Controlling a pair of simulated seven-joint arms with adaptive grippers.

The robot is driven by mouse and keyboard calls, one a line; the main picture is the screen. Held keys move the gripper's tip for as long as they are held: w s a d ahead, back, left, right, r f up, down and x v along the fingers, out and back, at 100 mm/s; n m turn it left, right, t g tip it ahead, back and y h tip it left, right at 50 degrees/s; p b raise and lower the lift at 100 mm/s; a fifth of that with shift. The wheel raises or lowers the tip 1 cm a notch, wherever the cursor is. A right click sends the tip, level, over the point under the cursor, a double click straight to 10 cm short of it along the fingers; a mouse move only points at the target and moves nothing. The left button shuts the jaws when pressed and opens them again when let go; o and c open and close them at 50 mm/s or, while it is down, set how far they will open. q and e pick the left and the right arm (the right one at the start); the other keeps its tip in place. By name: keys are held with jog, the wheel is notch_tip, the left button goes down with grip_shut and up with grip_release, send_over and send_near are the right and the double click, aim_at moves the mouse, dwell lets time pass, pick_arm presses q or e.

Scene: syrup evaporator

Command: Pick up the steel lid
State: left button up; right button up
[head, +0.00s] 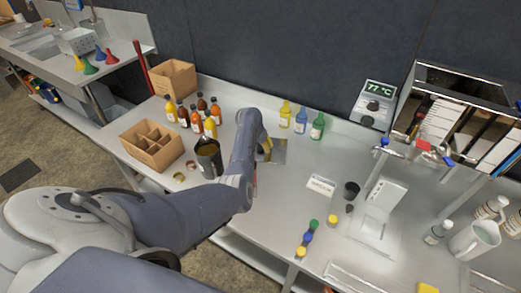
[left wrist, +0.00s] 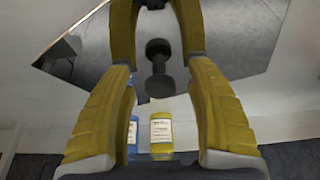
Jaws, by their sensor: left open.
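The steel lid is a flat, mirror-like plate with a dark knob. In the left wrist view the lid (left wrist: 245,35) lies beyond my fingers, its knob (left wrist: 158,72) between them with gaps on both sides. In the head view the lid (head: 278,154) lies on the steel counter, partly hidden by my left arm. My left gripper (head: 264,149) is low over the lid, mostly hidden there by the arm. My right gripper is not in view.
Yellow (head: 284,115), blue (head: 300,121) and green (head: 318,127) bottles stand behind the lid near the wall.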

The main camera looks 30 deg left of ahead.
pick_arm(q)
jog(key=shift+c, duration=0.3)
grip_shut()
dwell(0.4)
